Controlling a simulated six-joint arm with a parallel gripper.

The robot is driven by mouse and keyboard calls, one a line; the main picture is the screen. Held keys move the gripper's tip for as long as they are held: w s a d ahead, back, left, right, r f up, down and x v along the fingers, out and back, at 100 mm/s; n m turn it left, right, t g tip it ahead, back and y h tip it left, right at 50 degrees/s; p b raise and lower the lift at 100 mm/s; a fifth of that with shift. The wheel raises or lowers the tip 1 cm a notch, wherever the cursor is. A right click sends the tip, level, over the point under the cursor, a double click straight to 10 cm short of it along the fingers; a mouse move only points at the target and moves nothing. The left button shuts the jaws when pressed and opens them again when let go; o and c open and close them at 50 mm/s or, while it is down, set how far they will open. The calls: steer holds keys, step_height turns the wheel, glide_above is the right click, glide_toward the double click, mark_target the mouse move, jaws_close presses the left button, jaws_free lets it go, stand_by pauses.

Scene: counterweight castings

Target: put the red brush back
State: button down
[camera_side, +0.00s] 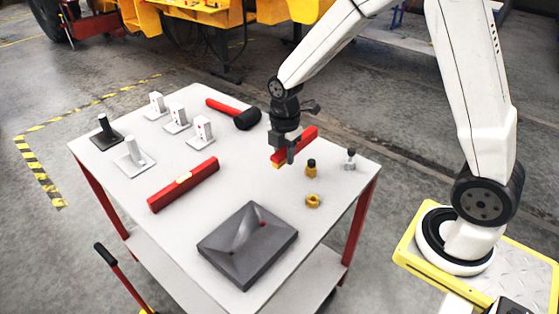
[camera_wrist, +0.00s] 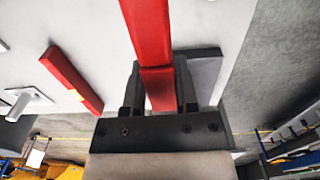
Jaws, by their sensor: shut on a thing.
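The red brush (camera_side: 303,142) is a red bar with a yellow part at its near end. My gripper (camera_side: 283,158) is shut on it above the far right part of the table. In the wrist view the red bar (camera_wrist: 147,35) runs between the two fingers (camera_wrist: 158,90) and on past the top edge of the picture. Its height above the table is hard to tell. Several white stands (camera_side: 177,118) are at the table's far left, one with a bare tilted post (camera_side: 133,155), beside a black one (camera_side: 104,132).
On the table (camera_side: 225,120) are a red spirit level (camera_side: 183,185), a red-handled mallet (camera_side: 245,118), a dark grey casting (camera_side: 248,245), a yellow-and-black fitting (camera_side: 311,168), a brass nut (camera_side: 313,201) and a silver fitting (camera_side: 351,159).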

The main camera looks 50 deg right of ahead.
steer(key=shift+w+d+r, duration=0.15)
steer(key=shift+d+r, duration=0.05)
steer(key=shift+d, duration=0.55)
steer(key=shift+w+d+r, duration=0.15)
steer(key=shift+d, duration=0.6)
steer(key=w+f, duration=0.4)
steer(key=w, duration=0.5)
glide_above(255, 166)
steer(key=s, duration=0.1)
step_height(255, 166, down, 4)
steer(key=shift+s+a+f, duration=0.1)
steer(key=shift+s+f, duration=0.05)
steer(key=shift+f, duration=0.05)
steer(key=shift+w+f, duration=0.45)
steer(key=shift+w+f, duration=0.25)
steer(key=shift+f, duration=1.6)
steer(key=shift+f, duration=0.15)
